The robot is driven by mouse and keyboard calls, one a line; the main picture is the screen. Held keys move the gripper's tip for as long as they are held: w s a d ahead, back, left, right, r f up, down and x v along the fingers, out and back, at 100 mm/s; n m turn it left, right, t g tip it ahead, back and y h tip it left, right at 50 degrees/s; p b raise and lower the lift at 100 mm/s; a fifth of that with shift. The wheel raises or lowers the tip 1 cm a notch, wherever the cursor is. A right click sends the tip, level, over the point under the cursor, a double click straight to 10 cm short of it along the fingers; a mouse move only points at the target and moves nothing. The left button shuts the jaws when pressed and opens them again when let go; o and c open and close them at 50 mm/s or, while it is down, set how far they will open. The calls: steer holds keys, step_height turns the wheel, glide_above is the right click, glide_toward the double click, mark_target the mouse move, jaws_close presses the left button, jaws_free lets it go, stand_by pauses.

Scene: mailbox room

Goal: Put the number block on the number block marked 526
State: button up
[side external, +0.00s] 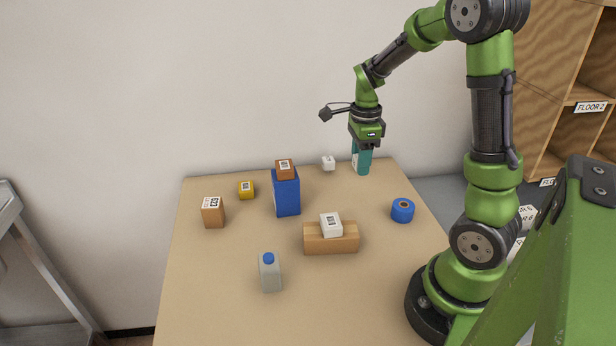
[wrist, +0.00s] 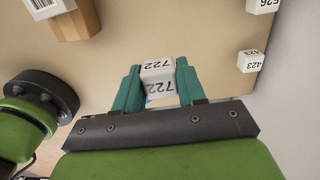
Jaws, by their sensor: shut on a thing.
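My gripper (side external: 362,160) is over the back right corner of the table with its teal fingers pointing down. In the wrist view my gripper (wrist: 160,85) is shut on a white number block marked 722 (wrist: 158,71). A white number block marked 526 (wrist: 262,5) is partly cut off at the top right of the wrist view. It is apart from the gripper. A white block marked 423 (wrist: 250,62) lies nearer, by the table edge. One small white block (side external: 328,162) shows left of my gripper in the side view; its number is too small to read.
A blue box (side external: 287,196) with a brown block (side external: 285,169) on it stands left of my gripper. A yellow block (side external: 246,190), brown block (side external: 213,213), grey jug (side external: 270,274), blue roll (side external: 402,210) and cardboard box (side external: 318,240) bearing a white block (side external: 331,226) stand around.

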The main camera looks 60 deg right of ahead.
steer(key=w+d, duration=0.2)
steer(key=w, duration=0.2)
steer(key=w+d+f, duration=0.1)
steer(key=w+d, duration=0.2)
steer(key=w, duration=0.2)
steer(key=w+d, duration=0.3)
steer(key=w, duration=0.1)
steer(key=shift+w+d+f, duration=0.15)
steer(key=shift+w+f, duration=0.15)
steer(key=shift+w, duration=0.05)
steer(key=shift+f, duration=1.75)
steer(key=shift+f, duration=0.1)
steer(key=o, duration=0.6)
steer(key=shift+f, duration=0.1)
steer(key=o, duration=0.4)
